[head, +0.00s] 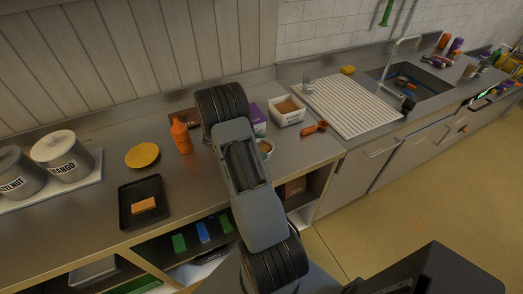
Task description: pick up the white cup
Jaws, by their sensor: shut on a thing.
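A small white cup (266,147) with brown contents is on the steel counter, just right of my grey arm. The arm covers part of the cup's left side. My gripper's fingers do not show in the head view; the arm link and its black joints block the area around the cup. I cannot see contact between the gripper and the cup.
A purple carton (258,121), a white labelled tub (288,110) and an orange-handled scoop (314,128) stand near the cup. A ribbed drainboard (345,106) is right.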

